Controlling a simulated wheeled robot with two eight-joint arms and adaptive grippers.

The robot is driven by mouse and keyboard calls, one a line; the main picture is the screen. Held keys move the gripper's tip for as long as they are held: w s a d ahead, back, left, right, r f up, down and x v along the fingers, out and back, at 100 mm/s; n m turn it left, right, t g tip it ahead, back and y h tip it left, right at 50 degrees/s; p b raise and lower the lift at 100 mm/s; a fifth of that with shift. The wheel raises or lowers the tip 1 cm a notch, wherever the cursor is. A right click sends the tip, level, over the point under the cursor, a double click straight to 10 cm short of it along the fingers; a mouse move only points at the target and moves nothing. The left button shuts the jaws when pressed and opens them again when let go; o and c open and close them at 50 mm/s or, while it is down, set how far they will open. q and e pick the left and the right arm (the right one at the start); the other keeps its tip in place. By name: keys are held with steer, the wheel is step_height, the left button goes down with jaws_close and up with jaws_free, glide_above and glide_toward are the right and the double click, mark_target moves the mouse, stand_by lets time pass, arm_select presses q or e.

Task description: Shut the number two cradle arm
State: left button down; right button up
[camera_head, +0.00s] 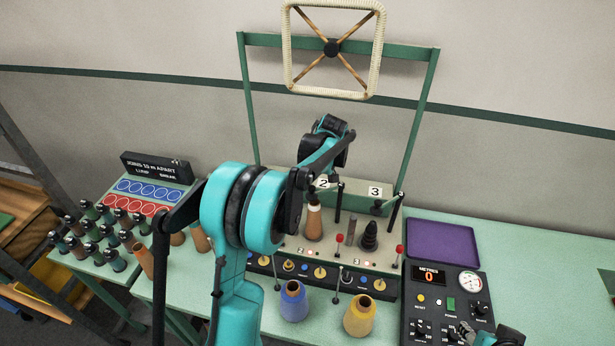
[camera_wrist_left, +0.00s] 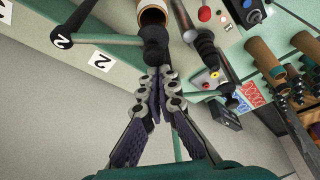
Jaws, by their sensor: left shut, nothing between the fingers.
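One black end lies by the mouth of a brown cone (camera_wrist_left: 152,14). My left gripper (camera_wrist_left: 155,75) is shut and empty, its fingertips close to that black end; I cannot tell if they touch. In the head view the number 2 plate (camera_head: 322,183) stands above a brown, white-topped cone (camera_head: 313,222); my left arm hides the fingers and part of this station. My right gripper (camera_head: 468,331) is partly cut off at the bottom right.
Station 3 has its plate (camera_head: 375,191) and a black cone (camera_head: 369,238). Blue (camera_head: 293,303) and yellow (camera_head: 359,317) cones stand in front. A control box (camera_head: 445,300) and purple tray (camera_head: 443,244) are at right. Several spools (camera_head: 100,235) stand at left.

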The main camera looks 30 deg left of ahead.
arm_select(q)
steer(key=shift+s+d, duration=0.6)
steer(key=shift+d, duration=0.1)
stand_by(0.3)
steer(key=v, duration=1.2)
steer(key=shift+f, duration=0.1)
